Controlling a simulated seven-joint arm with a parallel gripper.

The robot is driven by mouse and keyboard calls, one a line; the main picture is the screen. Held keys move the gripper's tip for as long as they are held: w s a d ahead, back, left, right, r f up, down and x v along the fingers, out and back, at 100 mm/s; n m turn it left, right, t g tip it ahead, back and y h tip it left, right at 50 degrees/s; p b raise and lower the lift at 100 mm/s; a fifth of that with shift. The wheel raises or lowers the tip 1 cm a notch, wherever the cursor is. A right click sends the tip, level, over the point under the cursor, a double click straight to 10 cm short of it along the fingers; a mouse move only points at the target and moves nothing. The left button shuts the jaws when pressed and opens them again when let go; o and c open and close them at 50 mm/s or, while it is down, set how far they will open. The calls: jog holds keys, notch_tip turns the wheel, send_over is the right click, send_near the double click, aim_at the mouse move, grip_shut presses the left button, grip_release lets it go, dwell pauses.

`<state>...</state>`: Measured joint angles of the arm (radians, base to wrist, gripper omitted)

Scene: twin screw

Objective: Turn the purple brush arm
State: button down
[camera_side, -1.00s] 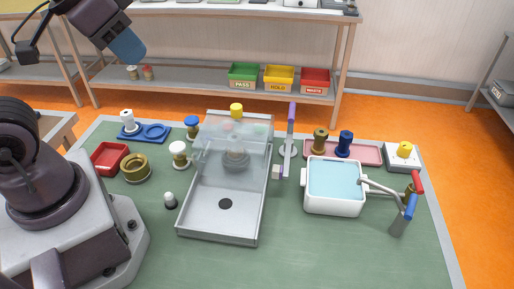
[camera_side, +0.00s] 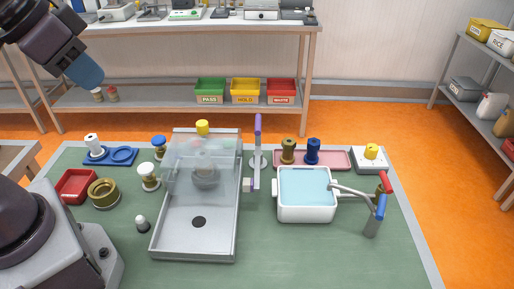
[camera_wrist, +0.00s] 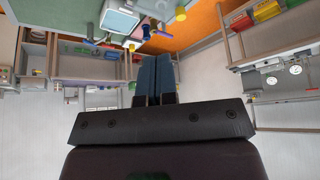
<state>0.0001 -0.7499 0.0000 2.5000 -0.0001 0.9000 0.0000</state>
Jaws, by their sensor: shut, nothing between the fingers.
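The purple brush arm (camera_side: 258,150) stands upright on a round grey base, just right of the steel tray. Its top is purple and its lower part is pale. A small white block sits beside its foot, at the tray's edge. The steel tray (camera_side: 185,240) has a clear cover over its back half. My gripper (camera_side: 85,72) is high at the upper left, far from the brush arm and touching nothing. In the wrist view its blue fingers (camera_wrist: 157,75) are together and empty. I cannot make out the brush arm for sure in the wrist view.
A white basin (camera_side: 306,213) with blue liquid and a tap with red and blue handles (camera_side: 380,205) stand right of the brush arm. A pink tray (camera_side: 335,166) holds two spools behind. Several small parts lie left of the steel tray. The green mat's front right is clear.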

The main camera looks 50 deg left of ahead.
dwell(0.3)
jog(key=c, duration=1.3)
grip_release()
jog(key=shift+w+f, duration=0.1)
jog(key=shift+f, duration=0.2)
jog(key=shift+o, duration=1)
jog(key=shift+w+a+f+g, duration=0.1)
jog(key=shift+w+f+g, duration=0.7)
jog(key=shift+w, duration=0.15)
jog(key=n+g+h, duration=0.2)
jog(key=n, duration=0.7)
send_near(257, 121)
jog(key=x, duration=0.9)
jog(key=shift+w, duration=0.1)
jog(key=shift+c, duration=0.4)
grip_shut()
